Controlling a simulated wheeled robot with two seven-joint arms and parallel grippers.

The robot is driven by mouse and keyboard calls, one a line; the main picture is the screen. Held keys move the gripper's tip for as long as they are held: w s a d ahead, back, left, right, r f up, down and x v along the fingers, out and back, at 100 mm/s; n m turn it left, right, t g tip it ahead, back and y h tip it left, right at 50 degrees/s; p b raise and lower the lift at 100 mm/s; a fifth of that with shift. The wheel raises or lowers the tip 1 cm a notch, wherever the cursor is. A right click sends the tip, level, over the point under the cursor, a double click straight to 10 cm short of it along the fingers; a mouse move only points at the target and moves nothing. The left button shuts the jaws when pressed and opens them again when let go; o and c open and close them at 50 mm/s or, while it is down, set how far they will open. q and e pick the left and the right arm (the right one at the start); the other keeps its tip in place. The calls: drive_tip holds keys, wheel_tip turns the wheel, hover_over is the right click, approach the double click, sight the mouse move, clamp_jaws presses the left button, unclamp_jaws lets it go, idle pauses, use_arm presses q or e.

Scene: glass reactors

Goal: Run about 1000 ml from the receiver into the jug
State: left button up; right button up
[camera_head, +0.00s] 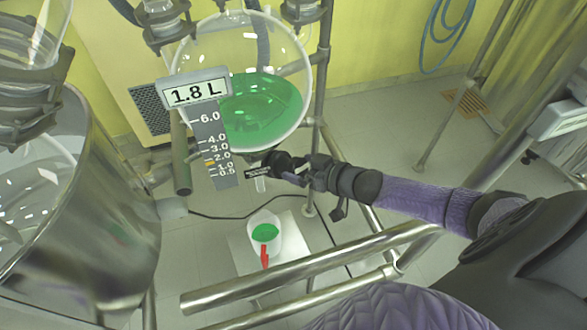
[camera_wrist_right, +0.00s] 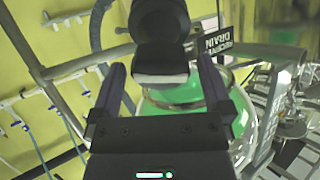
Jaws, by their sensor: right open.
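The receiver (camera_head: 285,60) is a round glass vessel holding green liquid in its lower part; its display (camera_head: 195,92) reads 1.8 L. Below it is a drain with a short clear spout (camera_head: 260,185) and a "RECEIVER DRAIN" label (camera_wrist_right: 215,42). The jug (camera_head: 276,243), white with a red handle, stands under the spout with green liquid inside. I see no clear stream between them. My right gripper (camera_head: 290,166) is at the drain; in the right wrist view its open fingers lie either side of a dark valve handle (camera_wrist_right: 160,62). Contact is unclear. My left gripper is out of view.
The jug stands on a pale square plate (camera_head: 240,252). Metal rails (camera_head: 310,268) cross in front of it. A large steel vessel (camera_head: 115,230) fills the left side. A post (camera_head: 322,70) rises beside the receiver.

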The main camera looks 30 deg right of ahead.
drive_tip(key=shift+x, duration=1.3)
drive_tip(key=c, duration=1.2)
drive_tip(key=shift+o, duration=0.2)
